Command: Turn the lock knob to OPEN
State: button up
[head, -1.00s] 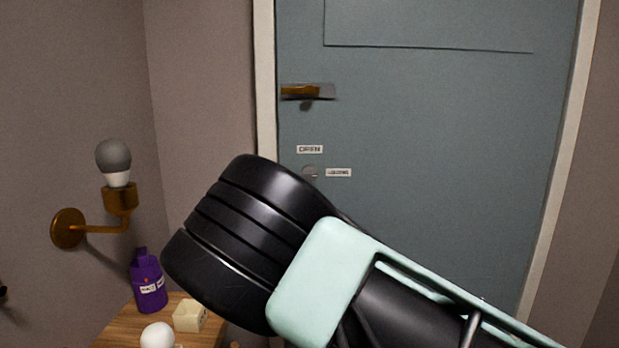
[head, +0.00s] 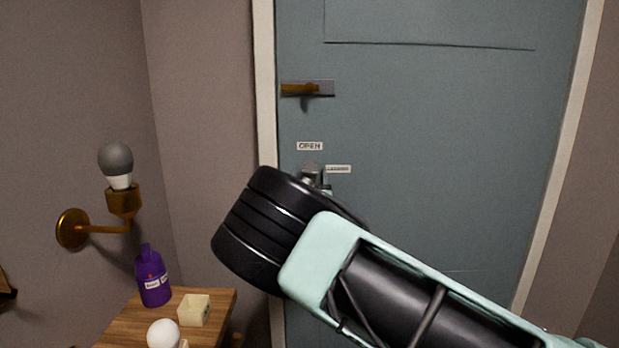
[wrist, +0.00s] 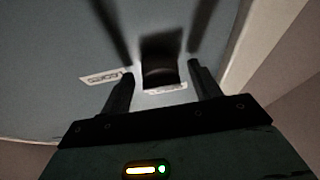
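The lock knob (head: 311,172) is on the blue-grey door (head: 430,120), below the OPEN label (head: 310,146) and left of the LOCKED label (head: 339,169). In the wrist view the knob (wrist: 161,68) is a dark, blurred shape ahead, between the lines of my two fingers. My gripper (wrist: 161,88) is open, with a gap visible on each side of the knob. In the head view my wrist hides most of the gripper.
A brass door handle (head: 306,89) is above the knob. At left are a wall lamp (head: 121,190) and a wooden table (head: 218,310) with a purple bottle (head: 153,282), a cream box (head: 194,310) and a white bulb (head: 163,336). The door's right side is clear.

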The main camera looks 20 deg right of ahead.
jog(key=c, duration=0.9)
jog(key=shift+o, duration=0.2)
